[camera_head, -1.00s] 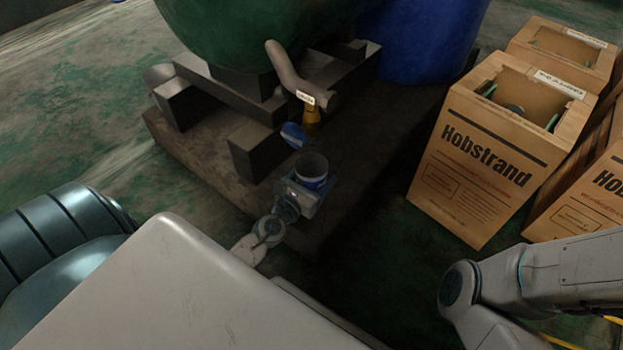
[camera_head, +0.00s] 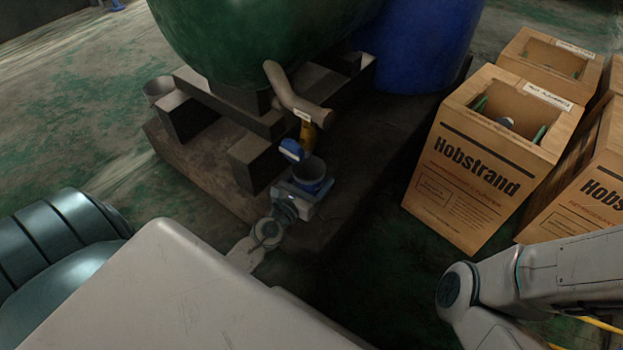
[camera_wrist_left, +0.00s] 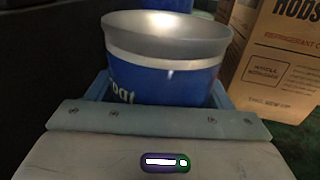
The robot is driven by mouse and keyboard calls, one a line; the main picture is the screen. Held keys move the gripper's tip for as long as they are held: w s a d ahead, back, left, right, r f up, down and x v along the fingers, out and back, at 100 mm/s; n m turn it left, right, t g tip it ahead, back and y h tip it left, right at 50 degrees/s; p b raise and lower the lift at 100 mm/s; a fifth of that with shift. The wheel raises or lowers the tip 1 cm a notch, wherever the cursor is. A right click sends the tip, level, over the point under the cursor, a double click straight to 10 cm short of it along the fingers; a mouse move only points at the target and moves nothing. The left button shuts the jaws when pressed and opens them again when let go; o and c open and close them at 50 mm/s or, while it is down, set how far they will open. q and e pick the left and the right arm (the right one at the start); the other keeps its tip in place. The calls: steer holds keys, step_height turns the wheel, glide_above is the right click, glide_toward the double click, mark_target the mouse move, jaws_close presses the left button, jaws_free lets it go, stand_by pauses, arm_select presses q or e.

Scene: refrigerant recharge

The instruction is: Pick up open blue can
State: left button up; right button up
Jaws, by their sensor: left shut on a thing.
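My right gripper is out of view; only part of my right arm shows at lower right.
A beige pipe (camera_head: 290,95) with a yellow tap (camera_head: 308,131) and blue handle (camera_head: 291,149) hangs close behind the can. Dark blocks (camera_head: 256,160) stand on the dark platform (camera_head: 190,160). Hobstrand cardboard boxes (camera_head: 470,175) stand at right. Green floor lies between.

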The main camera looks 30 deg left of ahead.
arm_select(q)
steer(key=s+a+b, duration=0.1)
steer(key=s, duration=0.3)
steer(key=s+a+b, duration=0.1)
steer(key=s, duration=0.3)
steer(key=s+a+r, duration=0.1)
steer(key=s+a, duration=0.1)
steer(key=s, duration=0.2)
steer(key=shift+a+r+b, duration=0.1)
steer(key=shift+b, duration=0.3)
steer(key=shift+s+a+r, duration=0.1)
steer(key=shift+s+a, duration=0.15)
steer(key=shift+s, duration=0.5)
steer(key=shift+s+a+r, duration=0.1)
steer(key=shift+s+a, duration=0.15)
steer(key=shift+s, duration=0.5)
